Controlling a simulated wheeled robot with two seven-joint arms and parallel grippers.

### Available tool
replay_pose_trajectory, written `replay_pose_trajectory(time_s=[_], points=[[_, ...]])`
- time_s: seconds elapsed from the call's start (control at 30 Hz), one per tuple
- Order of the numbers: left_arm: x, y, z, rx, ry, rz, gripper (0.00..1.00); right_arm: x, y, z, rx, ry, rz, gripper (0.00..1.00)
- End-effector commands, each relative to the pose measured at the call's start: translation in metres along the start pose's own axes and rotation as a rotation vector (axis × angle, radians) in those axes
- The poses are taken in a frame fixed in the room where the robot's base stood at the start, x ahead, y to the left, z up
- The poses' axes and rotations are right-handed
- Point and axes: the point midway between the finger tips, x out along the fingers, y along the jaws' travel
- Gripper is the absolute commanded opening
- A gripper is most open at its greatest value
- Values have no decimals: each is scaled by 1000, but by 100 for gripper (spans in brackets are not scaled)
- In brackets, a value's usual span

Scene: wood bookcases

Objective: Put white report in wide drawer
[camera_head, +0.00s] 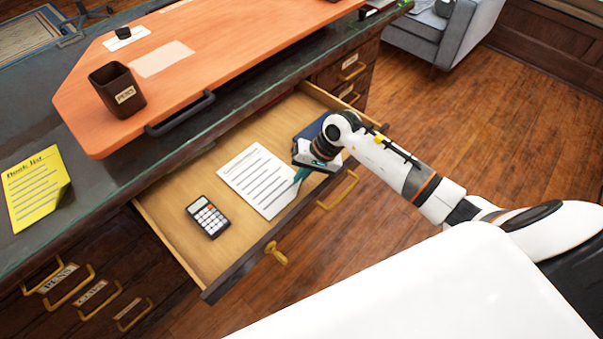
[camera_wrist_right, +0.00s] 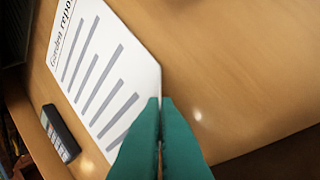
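The white report (camera_head: 258,180) lies flat inside the open wide drawer (camera_head: 160,222), between the calculator and my right arm. In the wrist view the report (camera_wrist_right: 95,70) shows the printed words "Garden repo" and grey lines. My right gripper (camera_head: 301,175) is low in the drawer at the report's right edge. Its green fingers (camera_wrist_right: 160,100) are almost together, with a thin white strip of the report's edge between them. My left gripper is not in view.
A calculator (camera_head: 207,217) lies in the drawer left of the report. A dark blue item (camera_head: 310,130) is partly hidden behind my right wrist. An orange board with a handle (camera_head: 180,113) overhangs the drawer's back. A yellow book list (camera_head: 36,190) lies on the desk.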

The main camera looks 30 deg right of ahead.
Motion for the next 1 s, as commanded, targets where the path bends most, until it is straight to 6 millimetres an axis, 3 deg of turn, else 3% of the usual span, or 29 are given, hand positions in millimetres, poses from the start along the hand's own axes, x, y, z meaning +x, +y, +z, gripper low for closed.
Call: replay_pose_trajectory(time_s=[0.07, 0.17, 0.57, 1.0], points=[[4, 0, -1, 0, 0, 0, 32, 3, -2, 0, -1, -1, -1, 0], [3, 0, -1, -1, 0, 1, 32, 2, -1, 0, -1, 0, -1, 10], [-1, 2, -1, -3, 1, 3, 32, -6, 0, 1, -1, -2, 0, 10], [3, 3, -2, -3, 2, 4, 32, -94, -1, 1, -2, -3, -3, 10]])
